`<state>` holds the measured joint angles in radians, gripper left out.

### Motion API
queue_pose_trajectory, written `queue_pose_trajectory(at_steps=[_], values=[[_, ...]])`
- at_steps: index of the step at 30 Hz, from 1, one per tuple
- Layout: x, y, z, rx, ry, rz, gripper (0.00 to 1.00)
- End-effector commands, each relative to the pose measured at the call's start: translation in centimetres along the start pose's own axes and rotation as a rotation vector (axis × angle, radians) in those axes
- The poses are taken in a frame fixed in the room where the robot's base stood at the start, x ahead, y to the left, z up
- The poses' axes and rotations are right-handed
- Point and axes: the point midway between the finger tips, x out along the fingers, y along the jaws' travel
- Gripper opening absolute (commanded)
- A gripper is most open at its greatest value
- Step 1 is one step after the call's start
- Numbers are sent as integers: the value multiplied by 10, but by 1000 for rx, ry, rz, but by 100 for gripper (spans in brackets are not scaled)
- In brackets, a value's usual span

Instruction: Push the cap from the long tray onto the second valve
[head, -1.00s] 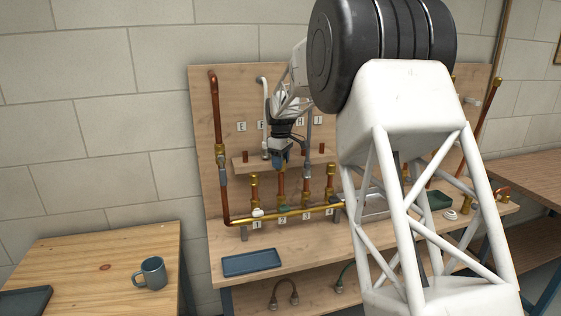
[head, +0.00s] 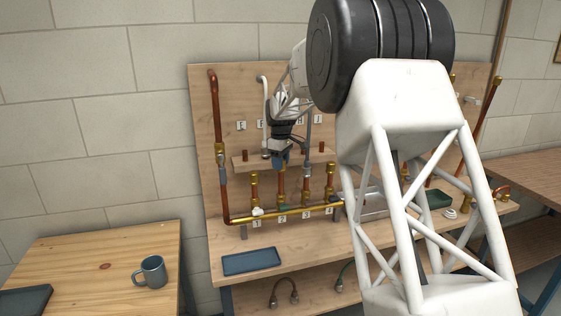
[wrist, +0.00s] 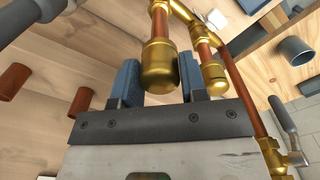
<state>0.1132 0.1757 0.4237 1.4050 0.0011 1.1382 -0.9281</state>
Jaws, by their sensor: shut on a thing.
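My gripper (head: 281,158) is at the second valve, above the label 2 (head: 282,219). In the wrist view its blue fingers (wrist: 160,82) are shut on a rounded brass cap (wrist: 161,68), one finger on each side. The cap is in line with the copper stub (wrist: 160,30) of the second valve and appears to be on its end; how far on, I cannot tell. In the head view the cap is hidden by the fingers, with the copper stub (head: 281,188) below them. A long grey tray (head: 372,208) is partly hidden behind my arm.
The first valve's brass-topped stub (wrist: 213,75) stands close beside my fingers. A brass manifold (head: 290,213) runs below. A wooden shelf with copper stubs (head: 245,163) is behind. A blue tray (head: 251,262) lies empty at the bench front; a mug (head: 152,271) stands left.

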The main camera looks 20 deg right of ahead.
Motion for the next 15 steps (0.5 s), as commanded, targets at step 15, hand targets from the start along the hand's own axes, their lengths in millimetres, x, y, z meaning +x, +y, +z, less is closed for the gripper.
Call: queue_pose_trajectory(at_steps=[15], values=[[9, 0, 0, 0, 0, 0, 15]])
